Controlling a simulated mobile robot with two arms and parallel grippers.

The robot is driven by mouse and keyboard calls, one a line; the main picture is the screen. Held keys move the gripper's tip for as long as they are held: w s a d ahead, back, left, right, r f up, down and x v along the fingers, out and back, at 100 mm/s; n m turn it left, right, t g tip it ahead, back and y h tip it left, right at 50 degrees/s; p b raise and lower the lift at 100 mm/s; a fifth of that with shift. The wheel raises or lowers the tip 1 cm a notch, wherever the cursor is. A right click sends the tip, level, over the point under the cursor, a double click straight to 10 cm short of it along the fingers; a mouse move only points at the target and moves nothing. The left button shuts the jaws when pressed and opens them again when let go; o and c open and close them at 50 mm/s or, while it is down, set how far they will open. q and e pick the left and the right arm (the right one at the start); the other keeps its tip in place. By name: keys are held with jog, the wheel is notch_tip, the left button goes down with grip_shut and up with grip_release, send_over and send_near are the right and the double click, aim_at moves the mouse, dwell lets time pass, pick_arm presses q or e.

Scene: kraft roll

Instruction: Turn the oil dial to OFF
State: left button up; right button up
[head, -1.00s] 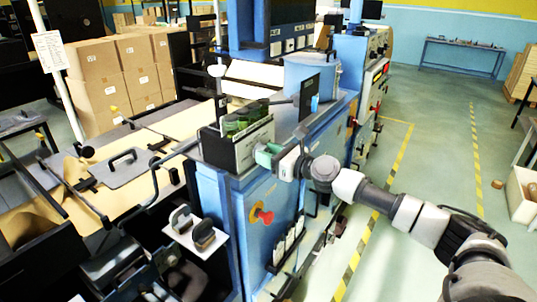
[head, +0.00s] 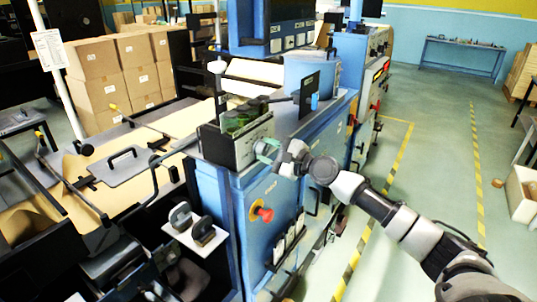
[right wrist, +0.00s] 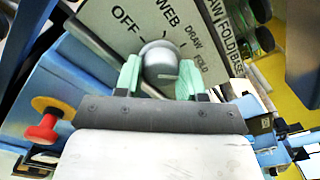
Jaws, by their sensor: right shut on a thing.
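The oil dial is a round grey knob (right wrist: 160,62) on a pale label plate (right wrist: 110,25) in the right wrist view. The plate reads OFF, WEB, DRAW and FOLD around the knob. My right gripper (right wrist: 160,72) has its pale green fingers on either side of the knob, shut on it. A short pale mark shows on the knob's face; I cannot tell which word it points to. In the head view, my right gripper (head: 267,150) is at the front of the dark box on the blue machine, and the knob is too small to make out. My left gripper is not in view.
A red push button (head: 263,212) on a yellow base sits on the blue cabinet (head: 225,215) below the dial. Green jars (head: 240,120) stand in the box behind the plate. A small white shelf (head: 195,233) juts out at lower left.

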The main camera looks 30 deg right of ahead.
jog(key=n+b, duration=0.1)
jog(key=n, duration=0.2)
jog(key=shift+f+b, duration=0.2)
jog(key=shift+b, duration=0.1)
jog(key=n+b, duration=0.2)
jog(key=n, duration=0.1)
jog(key=shift+n+b, duration=0.3)
jog(key=shift+b, duration=0.05)
jog(key=n+b, duration=0.3)
jog(key=shift+n, duration=0.3)
jog(key=n+b, duration=0.3)
jog(key=shift+n, duration=0.3)
jog(key=n+b, duration=0.1)
jog(key=n, duration=0.1)
jog(key=shift+n+b, duration=0.35)
jog(key=shift+n, duration=0.05)
jog(key=n+b, duration=0.2)
jog(key=n, duration=0.1)
jog(key=shift+n, duration=0.3)
jog(key=n+b, duration=0.1)
jog(key=n, duration=0.2)
jog(key=shift+n+b, duration=0.7)
jog(key=shift+n, duration=0.9)
